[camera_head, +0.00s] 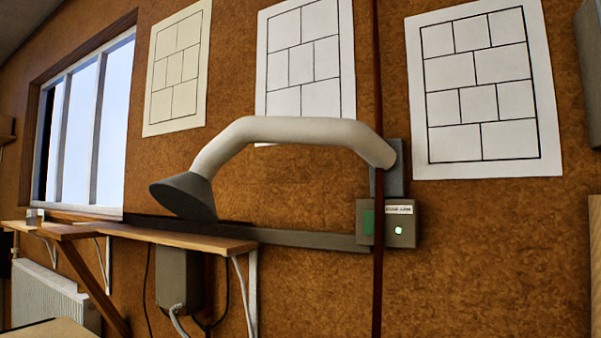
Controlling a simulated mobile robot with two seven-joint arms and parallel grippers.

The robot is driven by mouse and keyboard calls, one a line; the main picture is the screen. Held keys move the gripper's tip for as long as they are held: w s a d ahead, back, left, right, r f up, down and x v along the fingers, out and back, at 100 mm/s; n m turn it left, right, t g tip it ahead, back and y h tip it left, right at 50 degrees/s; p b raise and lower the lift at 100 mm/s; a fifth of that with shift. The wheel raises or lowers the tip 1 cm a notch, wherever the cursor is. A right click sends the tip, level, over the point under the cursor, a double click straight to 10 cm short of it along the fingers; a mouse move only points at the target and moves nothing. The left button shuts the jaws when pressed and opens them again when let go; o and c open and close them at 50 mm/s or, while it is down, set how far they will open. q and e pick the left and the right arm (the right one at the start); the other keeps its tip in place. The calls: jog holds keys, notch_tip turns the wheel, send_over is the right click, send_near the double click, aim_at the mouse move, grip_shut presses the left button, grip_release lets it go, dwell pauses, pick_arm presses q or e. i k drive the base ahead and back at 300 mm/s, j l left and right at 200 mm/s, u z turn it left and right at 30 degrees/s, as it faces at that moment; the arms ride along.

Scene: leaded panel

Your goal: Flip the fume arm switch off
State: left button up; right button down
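The fume arm (285,131) is a pale bent tube fixed to the wall at its right end. Its dark grey hood (186,195) hangs at the left end, over the wooden shelf. Below its wall mount is a grey switch box (403,226) with a small printed label (399,210), a green patch (368,222) on its left and a small bright white round spot (398,231) on its front. The switch's position is too small to tell. A dark red vertical pipe or cable passes in front of the box's left part. Neither of my grippers is in view.
A narrow wooden shelf (190,238) on brackets runs along the wall under the window (85,125). A grey box (178,275) with cables hangs beneath it. A radiator (45,295) stands at lower left. Paper pattern sheets hang above. The wall right of the switch box is bare.

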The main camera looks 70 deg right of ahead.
aim_at(368, 216)
jog(key=z, duration=2.2)
